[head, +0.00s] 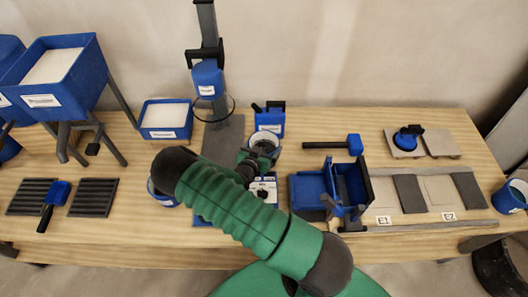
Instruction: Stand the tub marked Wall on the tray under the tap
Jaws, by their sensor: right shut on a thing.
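My right gripper (260,157) is at the middle of the bench, shut on a small round tub (264,141) with a pale rim. The tub's mark cannot be read and its lower part is hidden by the gripper. A blue tank (207,79) hangs on a dark upright stand, left of and behind the gripper, with a thin ring below it; this looks like the tap. A grey tray (221,137) lies under it, partly hidden by my arm. The held tub is to the right of this tray. My left gripper is not in view.
A blue labelled box (269,118) stands just behind the held tub, and a blue-and-white device (264,188) in front of it. Another tub (161,196) is partly behind my arm.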

